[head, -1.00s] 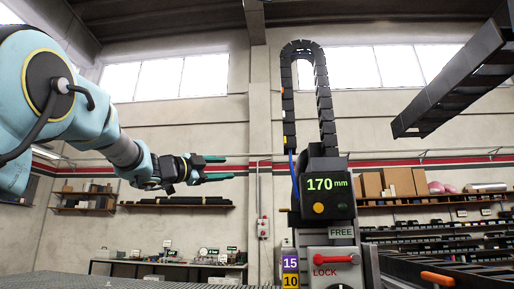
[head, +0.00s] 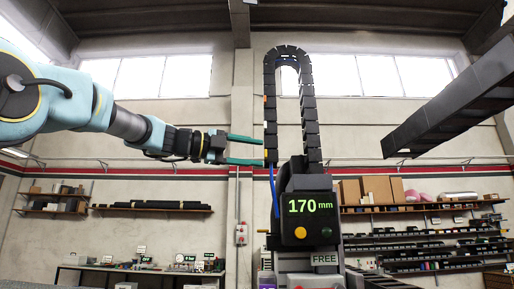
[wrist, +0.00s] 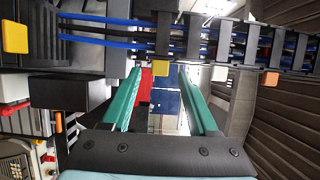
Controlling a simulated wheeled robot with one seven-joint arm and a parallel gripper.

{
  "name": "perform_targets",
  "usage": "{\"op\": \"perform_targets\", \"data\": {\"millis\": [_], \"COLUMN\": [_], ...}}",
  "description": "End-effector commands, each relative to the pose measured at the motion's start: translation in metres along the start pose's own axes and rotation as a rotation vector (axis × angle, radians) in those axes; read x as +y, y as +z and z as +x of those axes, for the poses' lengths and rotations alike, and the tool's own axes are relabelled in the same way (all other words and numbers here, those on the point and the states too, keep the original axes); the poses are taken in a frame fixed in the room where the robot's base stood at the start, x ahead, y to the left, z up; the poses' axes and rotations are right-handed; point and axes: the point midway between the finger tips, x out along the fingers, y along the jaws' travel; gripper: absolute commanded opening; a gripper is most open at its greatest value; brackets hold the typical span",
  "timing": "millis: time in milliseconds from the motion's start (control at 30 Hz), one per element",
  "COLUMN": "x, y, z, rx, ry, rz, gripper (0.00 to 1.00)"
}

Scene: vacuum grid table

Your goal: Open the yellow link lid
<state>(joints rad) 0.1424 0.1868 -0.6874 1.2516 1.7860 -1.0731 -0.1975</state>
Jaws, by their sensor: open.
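The black cable chain (head: 311,120) arches above the measuring head in the head view. It crosses the top of the wrist view (wrist: 192,38), with blue cables showing between its links. The yellow link lid (wrist: 161,68) is a small yellow tab on the chain's near edge and looks closed. A pale tab (wrist: 219,73) and an orange tab (wrist: 269,78) sit to its right. My gripper (head: 263,150) is open and empty, its green fingertips close to the chain's left run. In the wrist view the fingers (wrist: 160,76) straddle the yellow tab; contact cannot be told.
The measuring head (head: 308,207) reads 170 mm, with a yellow button (head: 300,232) and a FREE label (head: 324,259) below. A dark beam (head: 450,95) hangs at the upper right. Wall shelves (head: 430,210) stand behind. Space left of the chain is free apart from my arm.

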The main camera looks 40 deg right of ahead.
Motion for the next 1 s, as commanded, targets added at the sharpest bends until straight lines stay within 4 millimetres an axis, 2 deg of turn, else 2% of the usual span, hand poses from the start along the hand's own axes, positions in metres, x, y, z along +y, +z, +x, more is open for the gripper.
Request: {"op": "perform_targets", "data": {"millis": [200, 467, 1000], "x": [-0.0003, 0.0005, 0.0005], "y": [-0.0002, 0.0001, 0.0003], "z": [0.0141, 0.0146, 0.0142], "rx": [0.0, -0.001, -0.001], "ry": [0.0, 0.0, 0.0], "rz": [0.001, 0.001, 0.0], "gripper": [0.6, 0.6, 0.0]}}
